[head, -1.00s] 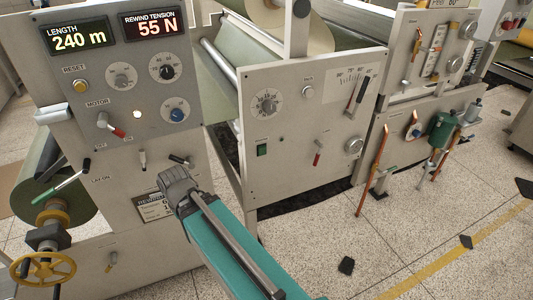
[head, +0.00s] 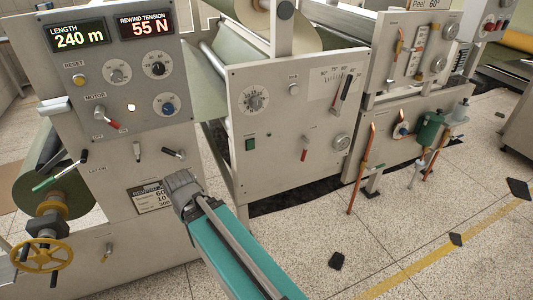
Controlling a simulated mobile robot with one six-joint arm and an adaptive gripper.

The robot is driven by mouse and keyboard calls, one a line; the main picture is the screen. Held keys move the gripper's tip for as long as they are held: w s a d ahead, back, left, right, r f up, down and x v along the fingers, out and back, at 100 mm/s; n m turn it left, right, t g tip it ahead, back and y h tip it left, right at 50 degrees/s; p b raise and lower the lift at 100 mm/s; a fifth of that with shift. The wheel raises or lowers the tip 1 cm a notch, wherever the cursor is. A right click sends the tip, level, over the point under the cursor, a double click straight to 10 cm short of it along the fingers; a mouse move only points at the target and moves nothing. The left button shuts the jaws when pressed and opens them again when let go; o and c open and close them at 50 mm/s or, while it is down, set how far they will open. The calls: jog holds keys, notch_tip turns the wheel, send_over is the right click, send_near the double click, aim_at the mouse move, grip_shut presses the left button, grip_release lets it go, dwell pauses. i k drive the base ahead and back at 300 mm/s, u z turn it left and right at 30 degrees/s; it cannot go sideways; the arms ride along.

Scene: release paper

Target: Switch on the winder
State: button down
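The winder panel (head: 160,110) stands at the left in the head view, with two lit displays reading "240 m" and "55 N". The motor switch (head: 106,121) is a small lever with a red tip, low on the panel's left side, its tip pointing down and right. The labels around it are small; one looks like OFF. A round lamp (head: 131,107) to its right is white. My gripper (head: 183,190) is in front of the cabinet, below and right of the switch and apart from it. Its fingers are not clear enough to tell open from shut.
A reset button (head: 79,80) and several knobs share the panel. A green-handled lever (head: 60,172) and a yellow handwheel (head: 43,253) stick out at the left. A second cabinet (head: 290,130) with a red lever stands to the right.

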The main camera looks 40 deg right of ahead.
aim_at(250, 143)
jog(key=k, duration=1.4)
jog(key=z, duration=1.1)
jog(key=i, duration=1)
jog(key=u, duration=0.05)
